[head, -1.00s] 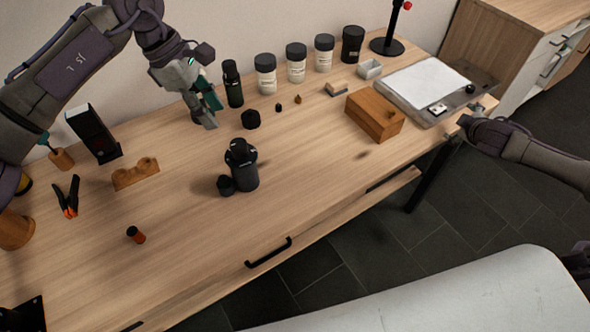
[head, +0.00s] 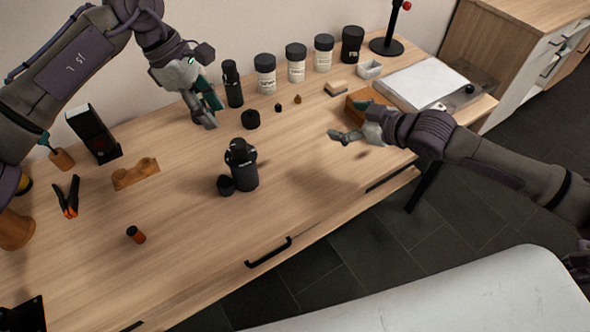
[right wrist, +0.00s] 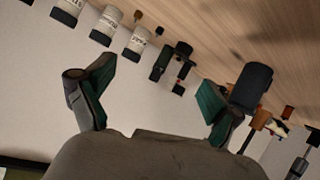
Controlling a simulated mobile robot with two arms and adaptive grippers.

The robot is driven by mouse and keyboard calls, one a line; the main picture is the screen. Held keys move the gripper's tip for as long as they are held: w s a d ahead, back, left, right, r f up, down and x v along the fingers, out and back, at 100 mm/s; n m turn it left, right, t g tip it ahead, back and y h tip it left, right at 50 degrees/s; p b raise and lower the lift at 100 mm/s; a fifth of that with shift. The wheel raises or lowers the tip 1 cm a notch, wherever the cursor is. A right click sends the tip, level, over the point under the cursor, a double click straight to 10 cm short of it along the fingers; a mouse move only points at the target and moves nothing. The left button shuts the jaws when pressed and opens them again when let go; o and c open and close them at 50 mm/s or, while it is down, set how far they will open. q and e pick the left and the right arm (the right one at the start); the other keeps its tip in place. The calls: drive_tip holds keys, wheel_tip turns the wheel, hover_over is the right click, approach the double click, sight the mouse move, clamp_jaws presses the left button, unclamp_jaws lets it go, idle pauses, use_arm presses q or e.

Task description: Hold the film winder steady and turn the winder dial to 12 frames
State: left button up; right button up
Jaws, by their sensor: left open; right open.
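A black device with a round top and ribbed body (head: 242,168) stands upright mid-table; I take it to be the film winder. A small black knob-like part (head: 226,185) sits at its lower left; I cannot tell whether it is joined, and no dial marks are readable. My left gripper (head: 207,112) is open and empty above the table, behind and left of the device. My right gripper (head: 346,137) is open and empty, to the right of the device and apart from it. In the right wrist view its two fingers are spread, with a dark body (right wrist: 251,87) beyond the right finger.
A black bottle (head: 232,84) and several lidded jars (head: 296,64) line the back. A wooden box (head: 356,107) is partly hidden by my right gripper. Orange-tipped pliers (head: 68,197), a wooden stand (head: 135,174) and a small canister (head: 136,234) lie left. The front middle is clear.

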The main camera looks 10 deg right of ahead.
sight(254, 168)
drive_tip(key=s+a+f+n+g+y, duration=0.1)
drive_tip(key=s+a+y, duration=0.1)
drive_tip(key=s+a, duration=0.45)
drive_tip(key=s+a+f+n+g+y, duration=0.1)
drive_tip(key=s+a+y, duration=0.2)
drive_tip(key=a, duration=0.6)
drive_tip(key=shift+g, duration=0.3)
drive_tip(key=x, duration=1.3)
drive_tip(key=shift+w+d+f, duration=0.1)
drive_tip(key=shift+w+f, duration=0.05)
drive_tip(key=shift+f, duration=0.1)
